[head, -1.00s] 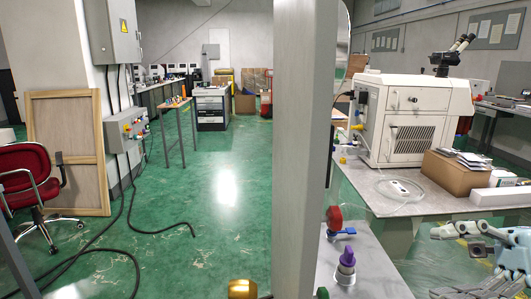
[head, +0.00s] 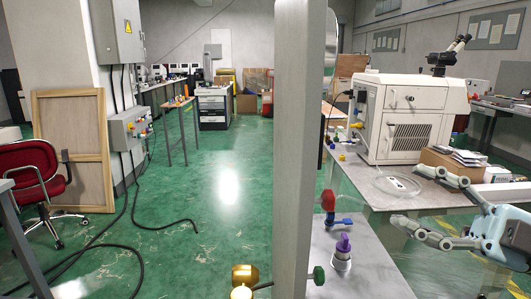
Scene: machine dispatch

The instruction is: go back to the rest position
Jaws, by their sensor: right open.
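My right gripper (head: 424,202) shows at the lower right of the head view. Its two jointed fingers are spread wide apart and point to the left, with nothing between them. It is in front of the grey table (head: 375,196) that bears the white machine. My left gripper is not in the head view.
A grey post (head: 300,130) stands upright close in front. A bench at the bottom carries a purple-topped fitting (head: 342,252) and a red and blue valve (head: 329,208). A red chair (head: 34,185) stands at left. Black cables lie on the green floor, whose middle is clear.

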